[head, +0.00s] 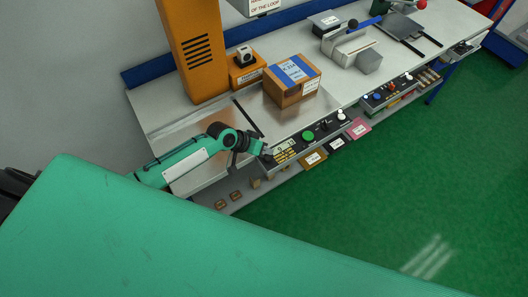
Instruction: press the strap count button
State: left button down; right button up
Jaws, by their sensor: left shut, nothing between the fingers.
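A dark control panel (318,138) runs along the front edge of the bench. It carries a green button (308,136), black knobs, a white knob (341,116) and yellow markings (285,151) at its left end. Labels are too small to read, so I cannot tell which control is the strap count button. My left gripper (267,157) is shut and empty at the left end of the panel, left of the green button. I cannot tell whether its tips touch the panel, and they hide part of it. My right gripper is not in view.
A cardboard box (293,82) with a blue label sits on the bench (160,112) behind the panel. An orange column (192,50) stands at the back left. A second panel (388,95) lies farther right. Small tags and blocks sit below. The green floor (400,180) is clear.

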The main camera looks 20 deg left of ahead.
aim_at(265, 159)
pick_arm(q)
jog(key=r, duration=0.1)
jog(key=w+r, duration=0.1)
jog(key=r, duration=0.1)
jog(key=shift+w+a+r, duration=0.35)
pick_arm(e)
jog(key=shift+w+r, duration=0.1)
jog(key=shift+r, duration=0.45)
pick_arm(q)
jog(key=shift+f, duration=0.1)
notch_tip(265, 159, down, 9)
jog(key=b, duration=0.6)
jog(key=shift+b, duration=0.35)
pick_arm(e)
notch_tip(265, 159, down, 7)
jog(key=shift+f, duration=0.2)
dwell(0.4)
pick_arm(q)
jog(key=shift+f+b, duration=0.25)
jog(key=shift+b, duration=0.05)
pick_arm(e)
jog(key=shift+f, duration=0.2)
